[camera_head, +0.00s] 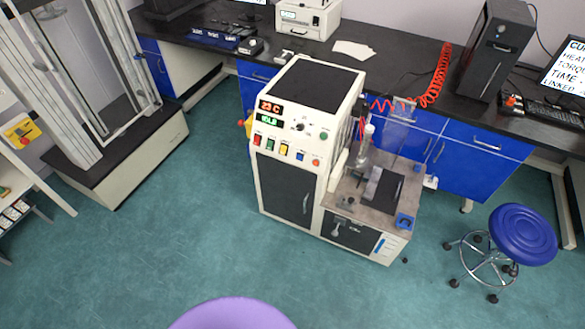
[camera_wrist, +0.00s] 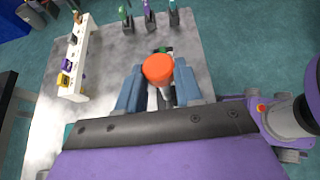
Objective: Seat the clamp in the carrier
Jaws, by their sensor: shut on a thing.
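My gripper (camera_wrist: 160,90) shows in the wrist view, its two blue-grey fingers closed around a piece with a round orange end (camera_wrist: 158,68). The orange end faces the camera and hides most of the piece, so I cannot tell its full shape or whether it is the clamp. A grey, mottled surface (camera_wrist: 105,65) lies beyond the fingers. I cannot make out the carrier for certain in either view. The rheometer (camera_head: 300,135) stands mid-floor in the head view, with an open work deck (camera_head: 352,207) at its right. My gripper is out of the head view.
In the wrist view, a white rack (camera_wrist: 75,55) with coloured pieces stands at left, and several dark holders (camera_wrist: 150,20) stand at the top. In the head view, a blue stool (camera_head: 523,232) stands at right and a framed machine (camera_head: 95,80) at left. Teal floor (camera_head: 170,240) is open in front.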

